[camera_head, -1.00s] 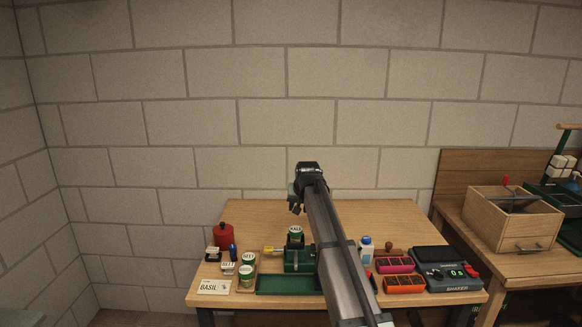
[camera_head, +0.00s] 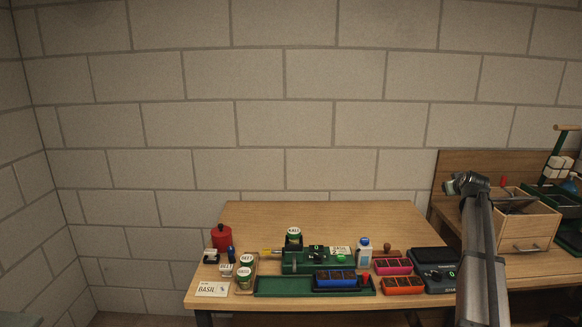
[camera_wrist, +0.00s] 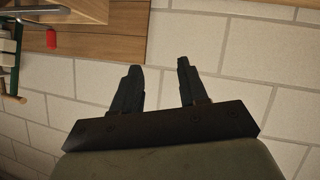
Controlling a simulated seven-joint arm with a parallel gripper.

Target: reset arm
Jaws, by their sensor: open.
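My gripper (camera_head: 462,184) is raised at the right of the head view, in front of the wooden box and the right end of the table. In the wrist view its two dark fingers (camera_wrist: 155,88) stand apart with nothing between them. Behind them is only the block wall, with wooden furniture at the upper left. My arm covers part of the scale and the table's right edge.
The table (camera_head: 320,213) holds a green seeder (camera_head: 300,267) with a KALE jar (camera_head: 293,236), a blue tray (camera_head: 336,279), red and orange trays (camera_head: 403,286), a white bottle (camera_head: 364,252) and a scale (camera_head: 434,257). A wooden box (camera_head: 528,228) stands right. The table's back is clear.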

